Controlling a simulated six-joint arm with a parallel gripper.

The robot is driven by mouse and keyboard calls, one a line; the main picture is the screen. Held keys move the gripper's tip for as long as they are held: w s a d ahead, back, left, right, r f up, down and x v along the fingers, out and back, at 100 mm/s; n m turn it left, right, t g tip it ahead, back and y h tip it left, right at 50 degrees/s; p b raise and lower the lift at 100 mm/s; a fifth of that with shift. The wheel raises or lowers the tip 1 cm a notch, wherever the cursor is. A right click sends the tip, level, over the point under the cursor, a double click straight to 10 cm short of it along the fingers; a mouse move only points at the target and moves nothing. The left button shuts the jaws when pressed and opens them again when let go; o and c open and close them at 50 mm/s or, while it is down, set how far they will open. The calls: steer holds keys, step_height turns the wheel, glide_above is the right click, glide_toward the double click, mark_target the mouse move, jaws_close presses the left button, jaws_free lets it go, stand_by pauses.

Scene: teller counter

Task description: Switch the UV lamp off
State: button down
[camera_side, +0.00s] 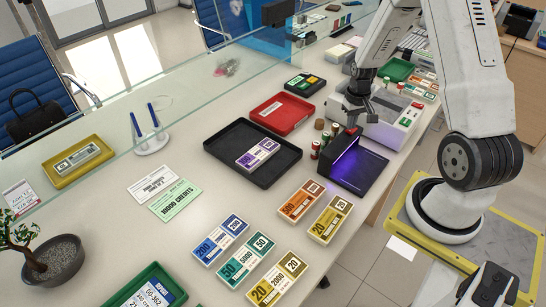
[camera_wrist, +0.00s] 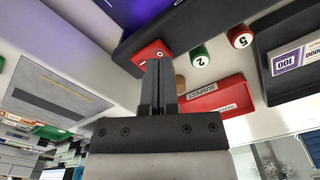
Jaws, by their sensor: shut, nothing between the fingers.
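The UV lamp (camera_side: 372,180) is a black unit at the right of the counter, and a violet glow shows under its hood. In the wrist view its dark housing (camera_wrist: 190,18) crosses the top, with violet light at the upper left. A red switch (camera_wrist: 148,52) with white marks sits at the housing's end. My gripper (camera_side: 352,124) is above the back end of the lamp, pointing down. In the wrist view my gripper (camera_wrist: 158,68) is shut and empty, its fingertips overlapping the red switch. I cannot tell whether they touch it.
Several small coloured rolls (camera_side: 318,145) stand close beside the lamp. A black tray (camera_side: 225,150) and a red tray (camera_side: 292,104) lie to the left. A grey-white machine (camera_side: 385,130) stands behind the lamp. Banknote bundles (camera_side: 301,201) lie in front.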

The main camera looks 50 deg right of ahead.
mark_target(350, 131)
steer(key=shift+f, duration=0.65)
stand_by(0.6)
steer(key=shift+r, duration=3.55)
steer(key=s+a+r+n+t, duration=0.1)
steer(key=a+r+n, duration=0.2)
steer(key=a, duration=1)
steer(key=s+a+r+n+t, duration=0.1)
steer(key=s+a+r+n, duration=0.1)
steer(key=a, duration=1.1)
steer(key=shift+r+n+t, duration=0.3)
steer(key=shift+r+n, duration=0.2)
steer(key=shift+r, duration=0.15)
